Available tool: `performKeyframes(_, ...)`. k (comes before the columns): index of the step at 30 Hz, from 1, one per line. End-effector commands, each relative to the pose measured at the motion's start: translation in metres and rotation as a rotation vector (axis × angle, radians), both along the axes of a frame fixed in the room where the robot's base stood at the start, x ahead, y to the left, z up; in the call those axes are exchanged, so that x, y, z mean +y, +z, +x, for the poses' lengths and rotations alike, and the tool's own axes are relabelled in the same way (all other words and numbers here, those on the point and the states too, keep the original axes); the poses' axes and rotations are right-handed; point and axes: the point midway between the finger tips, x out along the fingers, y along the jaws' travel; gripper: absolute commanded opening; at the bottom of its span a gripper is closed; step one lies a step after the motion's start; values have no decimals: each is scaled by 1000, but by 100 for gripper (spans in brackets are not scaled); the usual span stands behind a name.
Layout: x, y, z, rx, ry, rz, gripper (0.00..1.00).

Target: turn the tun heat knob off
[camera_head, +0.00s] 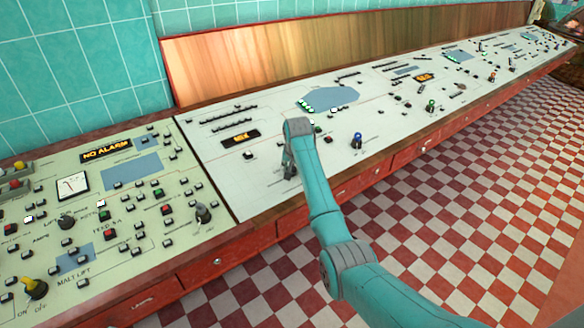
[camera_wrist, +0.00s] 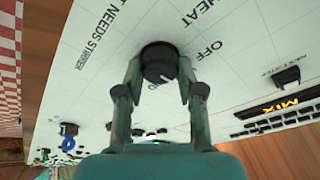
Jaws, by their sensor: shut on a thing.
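The black heat knob (camera_wrist: 158,56) stands on the pale panel in the wrist view, with the printed words HEAT and OFF to its right. A short white mark on the knob points toward the bottom of that view, not at the word OFF. My gripper (camera_wrist: 161,76) has its two fingers on either side of the knob and is shut on it. Another label below the knob is mostly hidden. In the head view my gripper (camera_head: 290,171) reaches down to the panel, and the knob is not clearly visible there.
A blue knob (camera_head: 357,140) stands to the right of my gripper on the same panel. An amber MIX display (camera_head: 240,139) and small black buttons lie to the left. The green panel (camera_head: 110,175) with a yellow lever (camera_head: 34,288) is further left. Checkered floor lies in front.

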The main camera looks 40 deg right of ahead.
Motion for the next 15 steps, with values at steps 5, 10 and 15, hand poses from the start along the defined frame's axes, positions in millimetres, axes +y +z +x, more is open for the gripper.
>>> performKeyframes(5, 0, 0, 0, 0, 23, -5, 3)
performKeyframes(10, -1, 0, 0, -1, 96, -19, 3)
performKeyframes(15, -1, 0, -1, -1, 216, -44, 3)
